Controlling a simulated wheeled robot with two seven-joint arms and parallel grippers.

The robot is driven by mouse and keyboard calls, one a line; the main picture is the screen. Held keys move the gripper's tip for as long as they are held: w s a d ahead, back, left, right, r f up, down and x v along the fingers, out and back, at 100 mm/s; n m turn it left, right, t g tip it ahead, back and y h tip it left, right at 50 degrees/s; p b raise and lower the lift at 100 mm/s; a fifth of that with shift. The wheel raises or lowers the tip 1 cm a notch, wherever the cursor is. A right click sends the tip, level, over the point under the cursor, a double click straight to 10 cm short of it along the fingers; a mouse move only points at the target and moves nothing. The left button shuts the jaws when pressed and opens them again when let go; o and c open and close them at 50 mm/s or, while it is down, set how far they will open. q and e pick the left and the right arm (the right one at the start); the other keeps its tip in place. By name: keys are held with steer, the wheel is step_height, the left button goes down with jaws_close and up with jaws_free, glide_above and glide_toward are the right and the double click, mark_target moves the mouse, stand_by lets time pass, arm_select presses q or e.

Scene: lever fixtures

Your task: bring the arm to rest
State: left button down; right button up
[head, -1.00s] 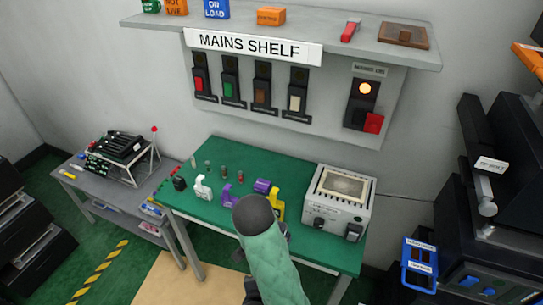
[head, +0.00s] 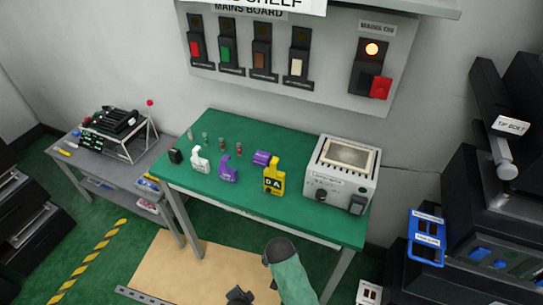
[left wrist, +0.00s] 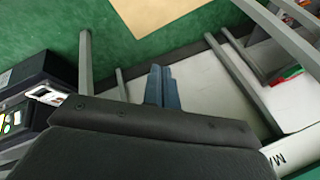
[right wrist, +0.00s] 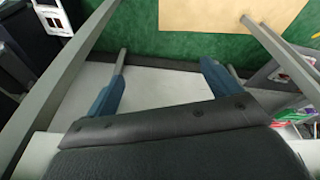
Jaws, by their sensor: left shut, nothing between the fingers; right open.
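My left gripper (left wrist: 160,85) is shut, its two blue fingers together and empty in the left wrist view. My right gripper (right wrist: 162,88) is open in the right wrist view, its blue fingers wide apart with nothing between them. Past both grippers I see table legs, white wall and green floor. In the head view one of my arm links, in a green sleeve, rises from the bottom edge in front of the green table (head: 325,232). I cannot tell which arm it belongs to. Neither set of fingers is clearly visible in the head view.
The table holds a yellow padlock-like piece (head: 274,178), purple and white pieces and a grey instrument (head: 342,172). Above hangs the mains board (head: 330,70) with several levers and a lit orange lamp. A grey side table (head: 92,168) stands left, dark machinery right (head: 485,215).

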arm_select(q)
steer(key=s+a+f+n+g+b, duration=0.1)
steer(key=s+a+f+n+b, duration=0.1)
steer(key=f, duration=0.7)
steer(key=s+a+f+n+g+b, duration=0.1)
steer(key=s+a+f+n+b, duration=0.1)
steer(key=s+f, duration=0.5)
steer(key=s+a+f+n+g+b, duration=0.2)
steer(key=s+a+f+n+b, duration=0.1)
steer(key=f, duration=0.9)
steer(key=s+a+n, duration=0.1)
steer(key=s+a, duration=0.1)
steer(key=shift+a, duration=0.3)
arm_select(e)
steer(key=s+d+f, duration=0.5)
steer(key=s+f, duration=0.2)
steer(key=f, duration=0.6)
steer(key=s+d+f+n, duration=0.1)
steer(key=s+d+f, duration=0.4)
steer(key=f, duration=0.8)
steer(key=s+d+f+n+g+y, duration=0.1)
steer(key=s+d+f, duration=0.5)
steer(key=s+f, duration=0.5)
steer(key=shift+f, duration=0.9)
steer(key=shift+w+d, duration=0.1)
